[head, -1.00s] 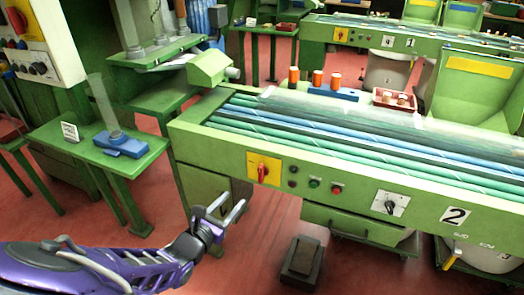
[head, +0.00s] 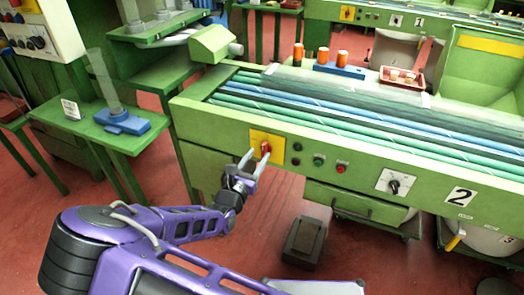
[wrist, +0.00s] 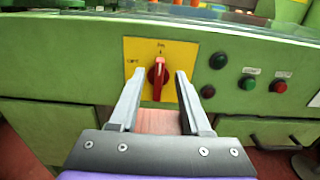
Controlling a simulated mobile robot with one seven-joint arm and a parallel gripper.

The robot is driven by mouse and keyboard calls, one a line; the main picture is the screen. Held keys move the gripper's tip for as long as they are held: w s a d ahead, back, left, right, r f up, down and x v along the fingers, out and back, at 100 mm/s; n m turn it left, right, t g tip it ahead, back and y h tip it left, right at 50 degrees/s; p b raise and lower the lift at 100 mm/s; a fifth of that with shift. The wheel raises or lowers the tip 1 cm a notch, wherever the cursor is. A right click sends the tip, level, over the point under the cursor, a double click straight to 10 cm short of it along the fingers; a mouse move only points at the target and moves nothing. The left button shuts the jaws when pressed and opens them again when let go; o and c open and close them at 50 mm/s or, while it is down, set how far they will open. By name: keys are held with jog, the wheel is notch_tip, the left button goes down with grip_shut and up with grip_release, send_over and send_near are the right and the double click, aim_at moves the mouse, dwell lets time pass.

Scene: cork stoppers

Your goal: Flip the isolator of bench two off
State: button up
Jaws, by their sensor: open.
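The isolator of bench two is a red rotary handle (head: 266,147) on a yellow plate (head: 256,138) on the green bench front. In the wrist view the red handle (wrist: 158,73) stands upright, pointing to the mark at the top of the yellow plate (wrist: 138,83); another mark is at upper left. My gripper (head: 259,158) is open in front of the plate. In the wrist view my gripper (wrist: 160,78) has one finger on each side of the handle, with gaps showing. I cannot tell whether the fingertips reach the handle's depth.
Right of the isolator are dark, green (wrist: 247,82) and red (wrist: 278,86) buttons. Further right are a black selector switch (head: 395,185) and the number 2 plate (head: 461,196). A dark pedestal (head: 303,242) stands on the red floor below. A side table (head: 85,125) is at left.

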aim_at(263, 148)
jog(key=shift+x, duration=2.05)
grip_shut()
